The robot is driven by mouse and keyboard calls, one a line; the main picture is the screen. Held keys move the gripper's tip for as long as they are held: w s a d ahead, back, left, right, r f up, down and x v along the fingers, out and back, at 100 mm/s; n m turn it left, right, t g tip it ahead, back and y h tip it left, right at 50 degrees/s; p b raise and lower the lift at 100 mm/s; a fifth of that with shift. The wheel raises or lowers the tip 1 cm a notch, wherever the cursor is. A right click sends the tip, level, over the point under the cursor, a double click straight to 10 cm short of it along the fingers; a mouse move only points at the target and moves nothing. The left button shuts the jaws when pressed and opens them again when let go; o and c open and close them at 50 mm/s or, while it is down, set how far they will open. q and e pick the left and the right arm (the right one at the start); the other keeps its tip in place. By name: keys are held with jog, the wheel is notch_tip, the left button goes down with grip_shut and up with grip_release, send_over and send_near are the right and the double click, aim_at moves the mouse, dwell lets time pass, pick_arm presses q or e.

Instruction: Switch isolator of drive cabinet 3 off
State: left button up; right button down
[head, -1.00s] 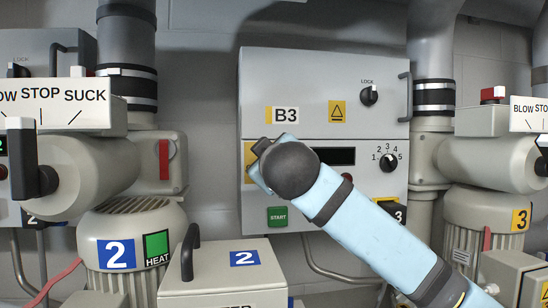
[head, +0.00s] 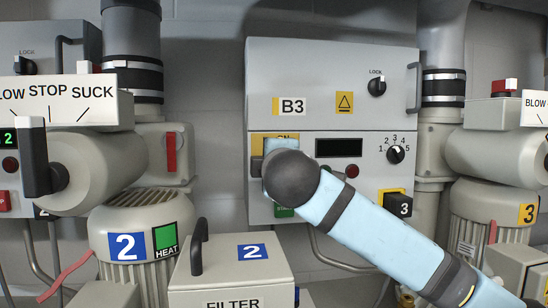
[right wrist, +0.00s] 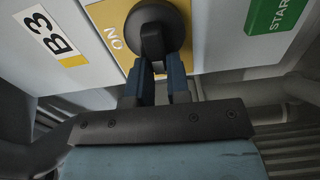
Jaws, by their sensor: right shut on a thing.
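Drive cabinet 3 (head: 330,75) is the grey box marked B3 in the middle of the head view. Its isolator has a yellow plate (head: 258,143) with ON at the top, at the lower left of the front. In the right wrist view, the plate (right wrist: 125,50) carries a round black knob (right wrist: 165,22). My right gripper (right wrist: 158,75) is shut on this knob's grip. In the head view my right wrist hides most of the isolator, so the knob's exact angle cannot be told. My left gripper is not in view.
A green START button (head: 282,212) sits just below my wrist, mostly covered. A selector knob (head: 396,155), a dark display (head: 339,147) and a LOCK knob (head: 376,87) are to the right. A filter box (head: 232,270) stands below; blower 2 (head: 145,225) is at left.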

jog(key=shift+n, duration=0.3)
jog(key=c, duration=1.1)
grip_release()
jog(key=s+d+b, duration=0.1)
jog(key=s, duration=0.3)
jog(key=s+d+b, duration=0.1)
jog(key=s+b, duration=0.1)
jog(key=s, duration=0.3)
jog(key=s+b, duration=0.1)
jog(key=s, duration=0.3)
jog(key=shift+s+d, duration=0.25)
jog(key=shift+d, duration=0.15)
jog(key=shift+f, duration=0.1)
